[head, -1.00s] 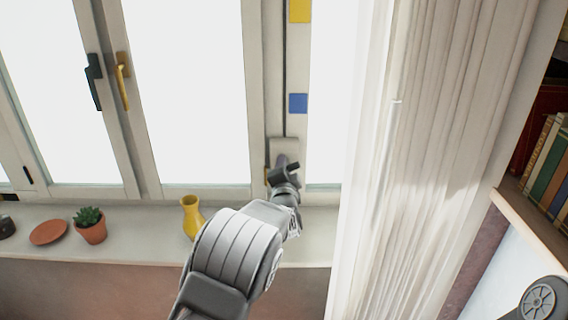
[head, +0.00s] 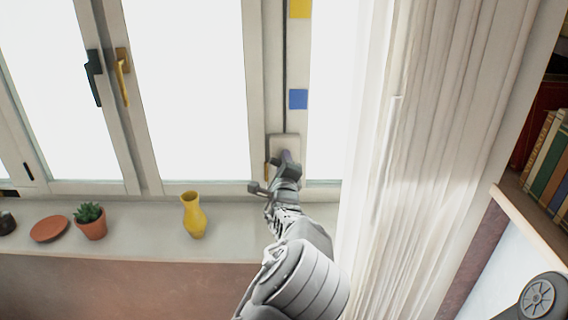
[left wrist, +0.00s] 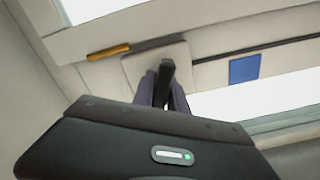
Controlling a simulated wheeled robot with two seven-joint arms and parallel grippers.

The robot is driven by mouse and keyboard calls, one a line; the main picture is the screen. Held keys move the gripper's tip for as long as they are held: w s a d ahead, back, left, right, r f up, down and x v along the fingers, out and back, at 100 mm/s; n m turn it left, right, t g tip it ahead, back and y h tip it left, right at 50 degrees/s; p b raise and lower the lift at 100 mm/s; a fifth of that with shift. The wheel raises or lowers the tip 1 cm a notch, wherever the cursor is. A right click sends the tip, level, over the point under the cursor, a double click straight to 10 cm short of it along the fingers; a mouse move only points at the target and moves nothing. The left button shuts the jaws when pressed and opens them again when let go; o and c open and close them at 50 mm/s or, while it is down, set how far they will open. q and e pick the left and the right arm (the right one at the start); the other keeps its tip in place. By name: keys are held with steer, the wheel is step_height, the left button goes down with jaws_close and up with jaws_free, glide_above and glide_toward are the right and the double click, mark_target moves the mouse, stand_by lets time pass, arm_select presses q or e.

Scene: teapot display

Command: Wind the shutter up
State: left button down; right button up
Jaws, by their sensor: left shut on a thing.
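A pale winder box (head: 284,143) sits on the window frame at the centre, and a dark narrow strap or slot (head: 285,70) runs up from it. The box also shows in the left wrist view (left wrist: 135,68). My left gripper (head: 287,163) is at the lower front of the box. In the left wrist view, its two purplish fingers (left wrist: 165,92) are shut on a small black handle (left wrist: 167,70) that stands out from the box. The lower part of the handle is hidden between the fingers. The shutter itself cannot be made out; the panes are bright. My right gripper is out of view.
A yellow vase (head: 194,216), a potted succulent (head: 91,226) and a terracotta saucer (head: 49,228) stand on the sill (head: 140,240), left of my arm. A pale curtain (head: 420,150) hangs close on the right. Window handles (head: 123,75) project at the left.

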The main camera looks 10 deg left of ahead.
arm_select(q)
steer(key=shift+m+b, duration=0.3)
steer(key=shift+m, duration=0.6)
steer(key=c, duration=1.3)
jaws_free()
steer(key=shift+c, duration=0.2)
steer(key=shift+s, duration=0.1)
steer(key=b+v, duration=0.1)
steer(key=v, duration=0.6)
steer(key=shift+s+b, duration=0.3)
steer(key=shift+b, duration=0.1)
steer(key=shift+o, duration=0.4)
steer(key=shift+d, duration=0.1)
